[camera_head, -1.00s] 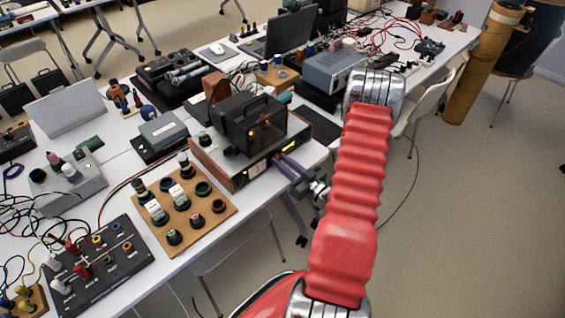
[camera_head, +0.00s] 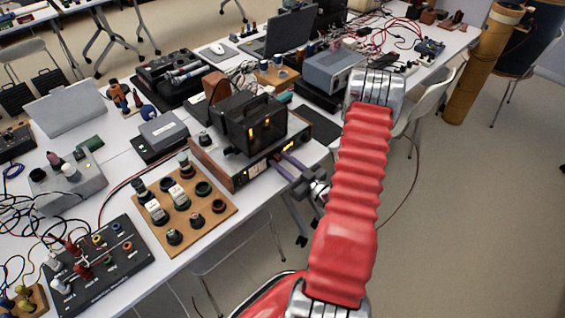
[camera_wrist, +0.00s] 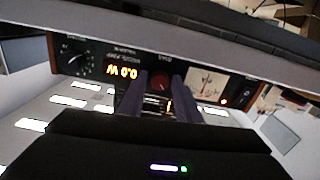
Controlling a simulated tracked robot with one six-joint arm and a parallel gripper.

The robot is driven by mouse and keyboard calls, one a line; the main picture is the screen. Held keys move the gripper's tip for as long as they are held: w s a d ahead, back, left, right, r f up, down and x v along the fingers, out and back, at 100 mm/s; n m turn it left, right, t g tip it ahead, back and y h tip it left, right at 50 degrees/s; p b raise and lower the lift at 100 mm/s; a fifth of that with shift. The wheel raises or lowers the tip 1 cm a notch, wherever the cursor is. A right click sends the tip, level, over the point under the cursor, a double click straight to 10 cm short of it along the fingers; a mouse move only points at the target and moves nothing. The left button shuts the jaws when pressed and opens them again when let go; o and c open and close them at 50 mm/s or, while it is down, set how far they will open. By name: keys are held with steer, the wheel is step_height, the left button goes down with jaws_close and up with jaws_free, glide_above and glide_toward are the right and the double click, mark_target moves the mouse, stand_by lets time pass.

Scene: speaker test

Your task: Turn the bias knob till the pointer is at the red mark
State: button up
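The amplifier (camera_head: 225,172) is a wood-sided box at the table's right edge. The dark red bias knob (camera_wrist: 160,81) lies between the two fingers of my gripper (camera_wrist: 161,86). The fingers are apart, one on each side; I cannot tell if they touch the knob. A pale meter (camera_wrist: 203,86) with a needle and a red mark is right of the knob, partly behind a finger; its exact reading is too small to tell. In the head view my gripper (camera_head: 278,160) reaches the panel from the right.
A dark cased unit with glowing tubes (camera_head: 250,122) stands on the amplifier. A wooden knob board (camera_head: 185,205) lies in front. Open floor is at right.

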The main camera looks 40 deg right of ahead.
steer(key=shift+o, duration=1)
steer(key=s, duration=1.3)
steer(key=shift+s+d, duration=0.2)
steer(key=shift+s, duration=0.2)
steer(key=shift+f, duration=0.15)
